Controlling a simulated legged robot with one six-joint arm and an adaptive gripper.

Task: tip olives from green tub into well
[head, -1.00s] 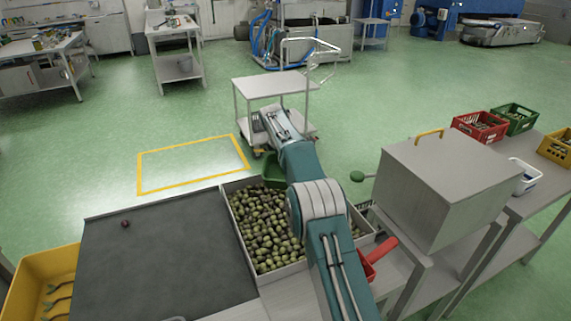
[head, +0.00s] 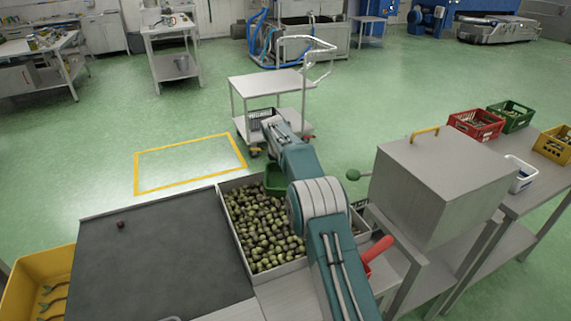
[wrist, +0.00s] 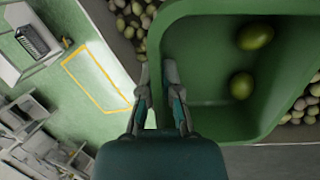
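The green tub (head: 275,180) hangs at the far end of the olive-filled well (head: 226,205), partly hidden behind my arm in the head view. In the wrist view the tub (wrist: 205,122) fills the upper right, and two green olives (wrist: 257,36) show inside it. My gripper (wrist: 160,75) has one finger inside the tub and one outside, closed on its side wall. Loose green and dark olives (head: 262,225) lie in the well below and around the tub. Whether the tub touches them cannot be told.
A dark flat surface (head: 165,260) with one dark olive (head: 120,224) lies left of the well. A steel box (head: 440,185) and a red-handled scoop (head: 378,248) stand right. A trolley (head: 268,84) stands behind. Crates (head: 476,125) line the right bench.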

